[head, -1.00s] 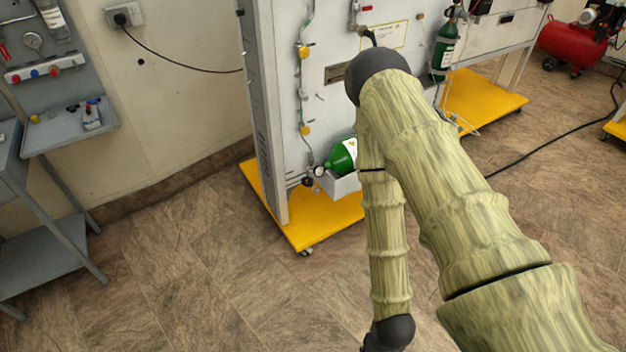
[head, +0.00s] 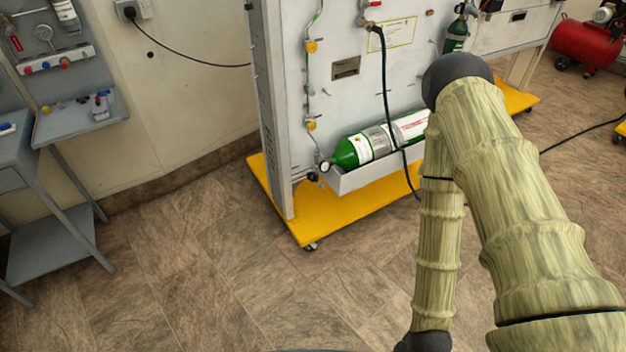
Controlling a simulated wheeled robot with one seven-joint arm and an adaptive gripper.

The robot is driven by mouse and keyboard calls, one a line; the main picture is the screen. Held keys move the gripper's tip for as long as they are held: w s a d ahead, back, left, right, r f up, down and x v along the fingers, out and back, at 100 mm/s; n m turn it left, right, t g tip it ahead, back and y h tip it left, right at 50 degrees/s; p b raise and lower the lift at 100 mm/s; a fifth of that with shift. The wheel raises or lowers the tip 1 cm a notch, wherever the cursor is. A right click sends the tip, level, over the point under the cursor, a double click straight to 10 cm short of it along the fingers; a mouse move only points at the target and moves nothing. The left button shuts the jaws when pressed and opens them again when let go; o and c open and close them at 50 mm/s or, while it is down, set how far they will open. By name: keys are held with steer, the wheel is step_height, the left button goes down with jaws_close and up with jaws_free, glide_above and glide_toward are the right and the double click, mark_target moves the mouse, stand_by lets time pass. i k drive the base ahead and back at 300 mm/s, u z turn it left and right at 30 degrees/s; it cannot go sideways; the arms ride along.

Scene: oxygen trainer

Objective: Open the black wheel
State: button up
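A small dark part (head: 313,177), possibly the black wheel, sits by the valve end of a green and white cylinder (head: 375,145). It is too small to tell its exact shape or whether it is turned. The cylinder lies in a white tray (head: 345,186) low on the front of a white panel (head: 290,60). A round gauge (head: 325,166) is at the cylinder's left end. My arm covers the right end of the cylinder. My gripper is not in view; my arm runs out of the bottom edge.
The panel stands on a yellow wheeled base (head: 320,222). A black hose (head: 386,90) hangs in front of the cylinder. A grey bench (head: 75,125) stands at the left. A red compressor (head: 588,42) is at the far right. The floor (head: 190,265) before the panel is clear.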

mark_target(312, 176)
steer(key=k, duration=0.5)
steer(key=u, duration=0.95)
steer(key=i, duration=0.7)
steer(key=z, duration=1.15)
